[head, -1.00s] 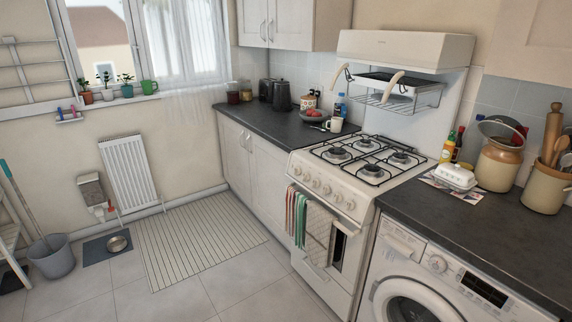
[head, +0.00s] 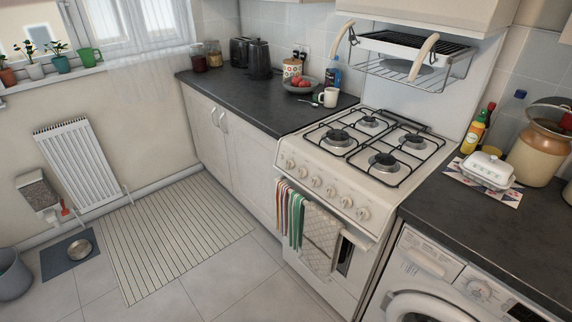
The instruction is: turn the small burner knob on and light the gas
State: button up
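A white gas cooker (head: 320,165) stands between two dark counters in the head view. Its sloping front panel carries a row of several cream knobs (head: 331,191). I cannot tell from here which knob belongs to the small burner. The hob has several burners with black caps under black pan supports (head: 383,160). No flame shows on any burner. My gripper is not in view.
Tea towels (head: 291,215) hang on the oven rail below the knobs. A grill with two curved handles (head: 424,57) overhangs the hob. A washer (head: 450,285) stands right of the cooker, a butter dish (head: 487,170) above it. The floor before the cooker (head: 215,275) is clear.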

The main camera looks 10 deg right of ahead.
aim_at(290, 163)
jog(key=i+j, duration=0.1)
jog(key=i, duration=1.1)
